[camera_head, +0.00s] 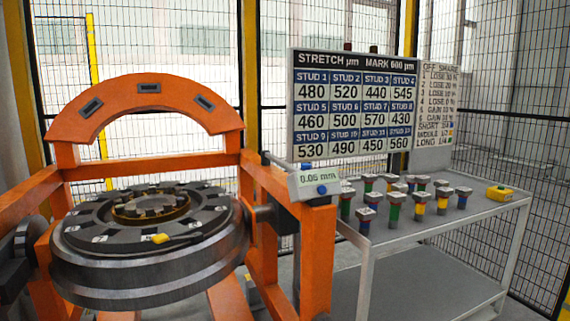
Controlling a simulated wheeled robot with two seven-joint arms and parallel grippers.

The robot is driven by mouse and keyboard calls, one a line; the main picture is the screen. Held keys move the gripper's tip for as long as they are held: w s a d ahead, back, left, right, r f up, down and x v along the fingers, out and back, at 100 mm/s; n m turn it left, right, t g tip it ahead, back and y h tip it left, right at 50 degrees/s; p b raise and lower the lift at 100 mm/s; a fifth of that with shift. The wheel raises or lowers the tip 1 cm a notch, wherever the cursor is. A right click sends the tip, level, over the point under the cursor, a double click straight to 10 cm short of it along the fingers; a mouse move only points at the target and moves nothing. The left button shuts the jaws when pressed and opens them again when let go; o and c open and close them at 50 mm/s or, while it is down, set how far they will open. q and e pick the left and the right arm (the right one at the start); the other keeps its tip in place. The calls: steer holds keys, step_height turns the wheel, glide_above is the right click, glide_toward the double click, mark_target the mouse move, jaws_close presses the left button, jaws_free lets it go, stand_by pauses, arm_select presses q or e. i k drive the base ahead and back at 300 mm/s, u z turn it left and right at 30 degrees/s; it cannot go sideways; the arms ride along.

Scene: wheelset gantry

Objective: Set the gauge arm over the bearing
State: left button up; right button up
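The bearing (100,243) is a large dark round assembly with a ring of blocks on top and a brass-coloured inner ring (150,207). It sits in the orange gantry frame at the left. A small yellow-ended piece (160,238) with a dark rod lies on the bearing's near top face. Neither of my grippers shows.
An orange arch (148,92) rises behind the bearing. Mesh fencing closes off the back.

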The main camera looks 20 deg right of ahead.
mark_target(266, 156)
steer(key=z, duration=0.45)
steer(key=i, duration=1.2)
steer(key=z, duration=0.3)
